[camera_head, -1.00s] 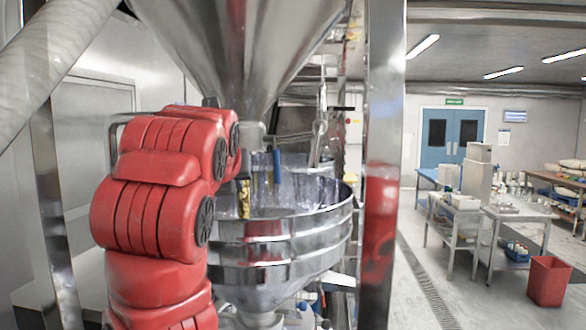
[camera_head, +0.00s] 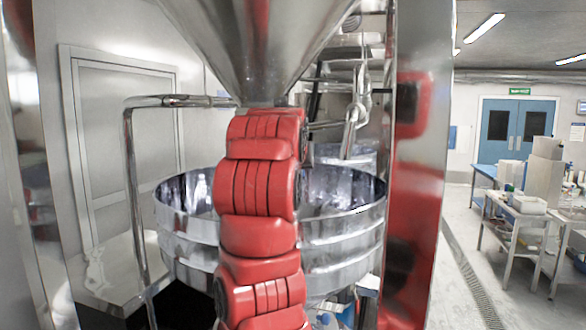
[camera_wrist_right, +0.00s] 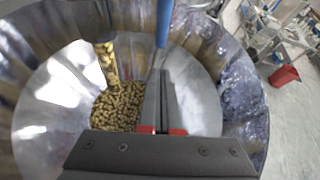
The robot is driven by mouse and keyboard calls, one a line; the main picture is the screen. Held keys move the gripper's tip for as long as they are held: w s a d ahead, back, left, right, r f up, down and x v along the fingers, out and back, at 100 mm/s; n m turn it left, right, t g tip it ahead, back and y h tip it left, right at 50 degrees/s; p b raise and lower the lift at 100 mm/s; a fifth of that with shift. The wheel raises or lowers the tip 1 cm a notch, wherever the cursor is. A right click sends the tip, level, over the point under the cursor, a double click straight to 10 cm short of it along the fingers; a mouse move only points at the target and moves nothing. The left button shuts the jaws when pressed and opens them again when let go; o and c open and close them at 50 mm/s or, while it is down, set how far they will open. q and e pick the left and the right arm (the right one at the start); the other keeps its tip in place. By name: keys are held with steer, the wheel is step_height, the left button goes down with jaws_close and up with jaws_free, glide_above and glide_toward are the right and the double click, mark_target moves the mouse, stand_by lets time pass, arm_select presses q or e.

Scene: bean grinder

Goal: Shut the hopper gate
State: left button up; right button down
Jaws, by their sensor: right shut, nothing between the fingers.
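The steel hopper (camera_head: 265,45) hangs cone-down at the top of the head view. Its outlet and gate are hidden behind my red arm. In the right wrist view a column of beans (camera_wrist_right: 107,62) comes down into the steel bowl (camera_wrist_right: 40,105), where a pile of beans (camera_wrist_right: 120,105) lies. A blue bar (camera_wrist_right: 164,22), perhaps the gate's handle, comes down from the top edge. My right gripper (camera_wrist_right: 164,76) is shut and empty, its tips just below the bar's lower end. I cannot tell whether they touch. My left gripper is not in view.
The round bowl (camera_head: 345,235) stands under the hopper, around my arm in the picture. A shiny steel post (camera_head: 412,180) rises at its right and a bent pipe (camera_head: 130,170) at its left. Open floor, benches and a blue door (camera_head: 517,125) lie farther right.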

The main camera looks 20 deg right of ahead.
steer(key=w+p, duration=0.1)
steer(key=w+d+p, duration=0.1)
steer(key=w, duration=0.1)
steer(key=w+d+p, duration=0.1)
steer(key=w, duration=0.1)
steer(key=shift+w+d+r+p, duration=0.15)
steer(key=shift+w+p, duration=0.1)
steer(key=shift+p, duration=0.1)
